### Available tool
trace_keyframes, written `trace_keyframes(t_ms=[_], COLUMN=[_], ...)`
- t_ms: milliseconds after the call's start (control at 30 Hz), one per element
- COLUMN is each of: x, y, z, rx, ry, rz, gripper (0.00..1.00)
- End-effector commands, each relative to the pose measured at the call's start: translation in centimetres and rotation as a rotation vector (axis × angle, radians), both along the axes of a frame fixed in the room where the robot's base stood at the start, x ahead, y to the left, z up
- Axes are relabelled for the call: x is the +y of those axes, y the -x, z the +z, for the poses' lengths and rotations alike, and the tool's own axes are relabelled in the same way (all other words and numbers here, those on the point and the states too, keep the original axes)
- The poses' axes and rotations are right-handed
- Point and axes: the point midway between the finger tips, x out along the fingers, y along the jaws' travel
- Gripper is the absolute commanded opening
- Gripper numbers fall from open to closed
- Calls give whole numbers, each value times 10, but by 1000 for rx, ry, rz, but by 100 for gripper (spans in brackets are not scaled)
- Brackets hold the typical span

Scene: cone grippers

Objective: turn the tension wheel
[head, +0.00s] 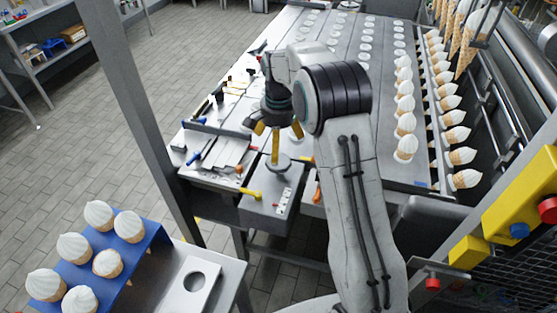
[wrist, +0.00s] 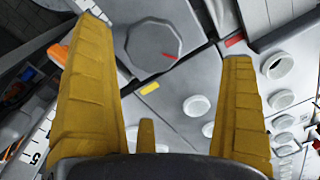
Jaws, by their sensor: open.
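The tension wheel (head: 285,164) is a grey round knob on top of a grey box (head: 262,208) at the near end of the long table. In the wrist view, the wheel (wrist: 150,48) shows as a many-sided grey disc with a red mark at its lower right edge. My gripper (head: 277,138) points down above the wheel, its yellow fingers spread and empty. One finger hides part of the wheel in the head view. In the wrist view, the wheel lies between the two long fingers, beyond them; I cannot tell whether any finger touches it.
A yellow handle (head: 250,194) sticks out left of the box. Tools and a grey plate (head: 222,152) lie to its left. Rows of filled cones (head: 405,125) line the table's right side. A blue rack (head: 140,250) with several cones stands at the front left.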

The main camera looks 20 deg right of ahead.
Motion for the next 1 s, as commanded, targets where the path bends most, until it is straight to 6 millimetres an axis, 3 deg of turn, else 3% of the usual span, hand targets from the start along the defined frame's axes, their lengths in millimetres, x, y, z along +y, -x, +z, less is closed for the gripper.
trace_keyframes(t_ms=[200,400,633,1000], x=[0,0,0,0], y=[3,7,7,8], z=[6,6,0,-44], rx=[19,35,36,38], ry=[-10,-10,-11,-10], rz=[-359,-562,-645,-647], gripper=[99,99,99,99])
